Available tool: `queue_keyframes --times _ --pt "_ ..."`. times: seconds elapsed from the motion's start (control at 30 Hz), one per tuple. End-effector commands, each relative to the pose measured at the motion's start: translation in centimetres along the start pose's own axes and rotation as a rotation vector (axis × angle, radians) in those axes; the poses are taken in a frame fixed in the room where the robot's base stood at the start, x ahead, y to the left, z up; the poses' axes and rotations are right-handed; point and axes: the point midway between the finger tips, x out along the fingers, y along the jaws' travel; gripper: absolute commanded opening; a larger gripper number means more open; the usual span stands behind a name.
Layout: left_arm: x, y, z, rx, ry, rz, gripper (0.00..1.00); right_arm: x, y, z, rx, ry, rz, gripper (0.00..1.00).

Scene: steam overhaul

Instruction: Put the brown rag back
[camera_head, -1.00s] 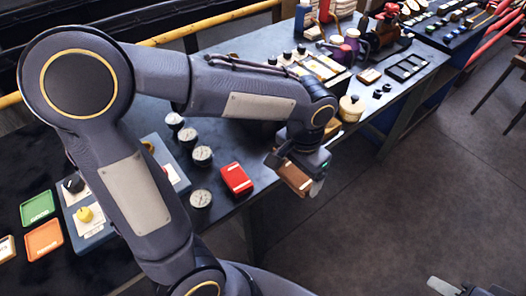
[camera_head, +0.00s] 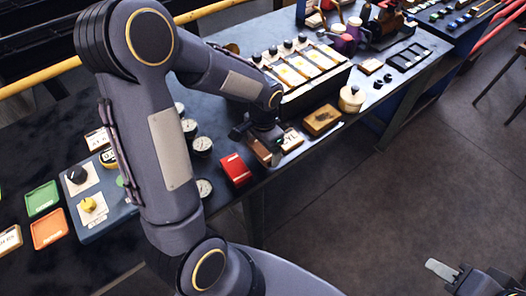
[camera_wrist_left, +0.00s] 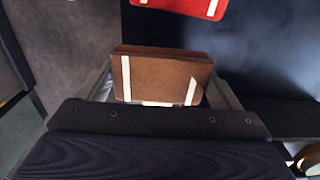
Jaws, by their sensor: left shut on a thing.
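The brown rag (camera_head: 263,153) is a folded brown block near the front edge of the bench. It also shows in the left wrist view (camera_wrist_left: 163,78), with two pale stripes. My left gripper (camera_head: 262,146) is shut on it, with a finger on each side. I cannot tell whether the rag touches the bench top. The red rag-like block (camera_head: 235,169) lies just left of it, apart, and shows at the top of the left wrist view (camera_wrist_left: 190,6). My right gripper (camera_head: 442,270) is at the lower right over the floor, partly cut off; its opening is unclear.
A white label plate (camera_head: 291,140) and a tan box (camera_head: 322,120) stand right of the rag. A round cream pot (camera_head: 351,99) is farther right. Round gauges (camera_head: 202,146) stand to the left, partly behind my arm. Beyond the bench's front edge is open floor.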

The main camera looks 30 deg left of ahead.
Motion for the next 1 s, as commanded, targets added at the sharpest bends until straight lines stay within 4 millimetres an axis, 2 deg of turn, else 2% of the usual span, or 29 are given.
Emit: queue_keyframes --times 0.1,0.2,0.63,0.67,0.73,1.0 --pt "2.0 -0.2 0.1 0.0 -0.006 0.001 0.65 0.0 0.0 0.0 0.0 0.0 0.0 0.36" --pt "3.0 -0.2 0.1 0.0 -0.003 0.0 0.65 0.0 0.0 0.0 0.0 0.0 0.0 0.36" --pt "3.8 -0.2 0.0 -0.001 0.0 0.0 0.65 0.4 0.2 0.2 0.0 0.0 0.0 0.36" --pt "3.6 -0.2 0.0 -0.001 0.0 0.0 0.9 0.2 0.1 0.1 0.0 0.0 0.0 0.36" --pt "3.6 -0.2 0.0 -0.001 0.0 0.0 0.99 0.2 0.1 0.1 0.0 0.0 0.0 0.36" --pt "3.3 -0.2 0.0 -0.001 0.0 0.0 1.0 0.0 0.0 0.0 0.0 0.0 0.0 0.36"
